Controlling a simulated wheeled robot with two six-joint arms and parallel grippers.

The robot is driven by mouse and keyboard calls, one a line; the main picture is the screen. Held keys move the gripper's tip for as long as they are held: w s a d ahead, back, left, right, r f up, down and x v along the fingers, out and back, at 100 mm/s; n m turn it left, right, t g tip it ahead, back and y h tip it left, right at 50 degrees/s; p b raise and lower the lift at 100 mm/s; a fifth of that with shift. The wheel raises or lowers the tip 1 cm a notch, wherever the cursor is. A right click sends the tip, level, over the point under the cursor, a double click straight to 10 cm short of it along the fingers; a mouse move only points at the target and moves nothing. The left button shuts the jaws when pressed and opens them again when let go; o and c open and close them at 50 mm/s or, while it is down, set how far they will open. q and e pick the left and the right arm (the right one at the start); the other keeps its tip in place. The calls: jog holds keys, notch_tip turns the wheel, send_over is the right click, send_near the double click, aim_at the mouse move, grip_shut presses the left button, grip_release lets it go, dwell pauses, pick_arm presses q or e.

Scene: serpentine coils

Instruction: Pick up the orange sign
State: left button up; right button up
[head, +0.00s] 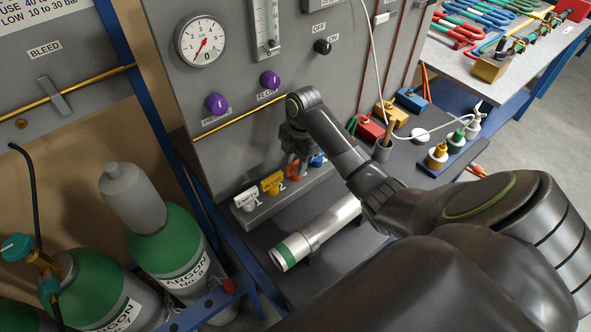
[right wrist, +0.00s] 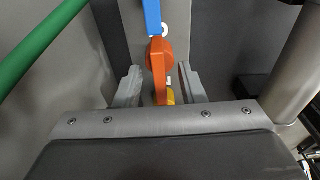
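The orange sign (head: 293,170) stands third in a row of small coloured signs on a grey ledge, partly hidden by my right gripper. My right gripper (head: 296,160) is right at it, coming from above. In the right wrist view the orange sign (right wrist: 159,60) shows a round part and a narrow straight part. The straight part lies between the two fingers of the right gripper (right wrist: 160,88). A gap shows on each side, so the fingers are open and do not grip it. My left gripper is not in view.
A yellow sign (head: 271,184) and a white sign (head: 250,197) stand left of the orange one, a blue sign (head: 318,160) close on its right. A silver tube (head: 325,230) with a green band lies in front. The grey panel (head: 225,110) rises behind.

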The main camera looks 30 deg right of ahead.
jog(key=shift+f, duration=0.25)
grip_shut()
